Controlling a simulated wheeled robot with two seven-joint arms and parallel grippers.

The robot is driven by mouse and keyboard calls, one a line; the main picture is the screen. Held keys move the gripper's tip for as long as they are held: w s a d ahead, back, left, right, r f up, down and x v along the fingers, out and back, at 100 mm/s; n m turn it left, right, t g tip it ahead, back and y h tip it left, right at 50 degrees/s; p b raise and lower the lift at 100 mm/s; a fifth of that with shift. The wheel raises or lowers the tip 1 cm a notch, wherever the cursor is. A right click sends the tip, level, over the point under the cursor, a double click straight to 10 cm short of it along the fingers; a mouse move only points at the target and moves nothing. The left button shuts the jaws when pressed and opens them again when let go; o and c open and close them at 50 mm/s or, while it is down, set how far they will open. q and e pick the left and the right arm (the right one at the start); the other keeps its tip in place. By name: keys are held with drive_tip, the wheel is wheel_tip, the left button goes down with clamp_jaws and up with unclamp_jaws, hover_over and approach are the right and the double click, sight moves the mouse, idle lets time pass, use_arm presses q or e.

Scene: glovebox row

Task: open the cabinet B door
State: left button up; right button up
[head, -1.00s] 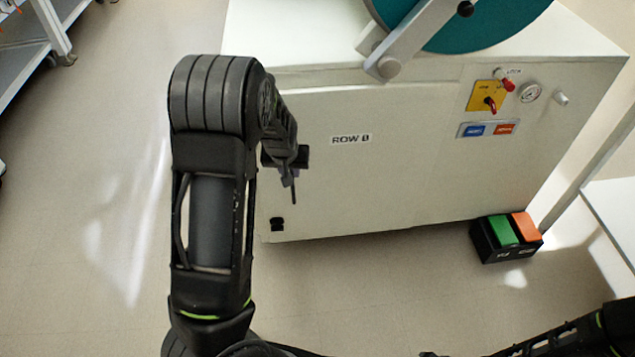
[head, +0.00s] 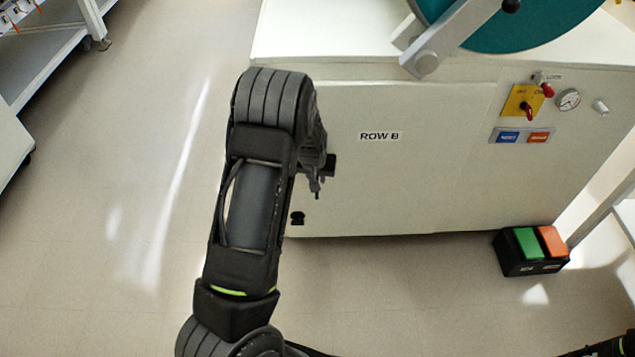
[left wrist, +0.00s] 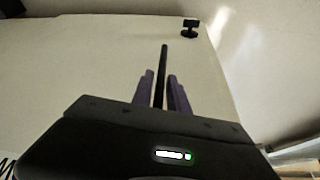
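The cabinet B door is the pale front panel (head: 420,195) under the "ROW B" label (head: 380,136); it looks closed. A thin dark upright handle bar (head: 317,193) stands near its left edge. In the left wrist view the handle bar (left wrist: 163,62) runs between the two purple fingers of my left gripper (left wrist: 160,76). A narrow gap seems to show beside the bar, so the fingers look open around it. In the head view the left gripper (head: 320,170) is at the bar, largely hidden by my wrist. My right gripper is out of view.
A small black fitting (head: 297,218) sits at the door's lower left. A green-and-orange pedal box (head: 531,250) stands on the floor at the cabinet's right. A control panel (head: 523,101) is at upper right. The floor left of the cabinet is clear up to a shelf unit (head: 50,60).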

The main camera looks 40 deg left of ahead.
use_arm(q)
drive_tip(key=shift+x, duration=1.4)
drive_tip(key=shift+c, duration=0.4)
clamp_jaws()
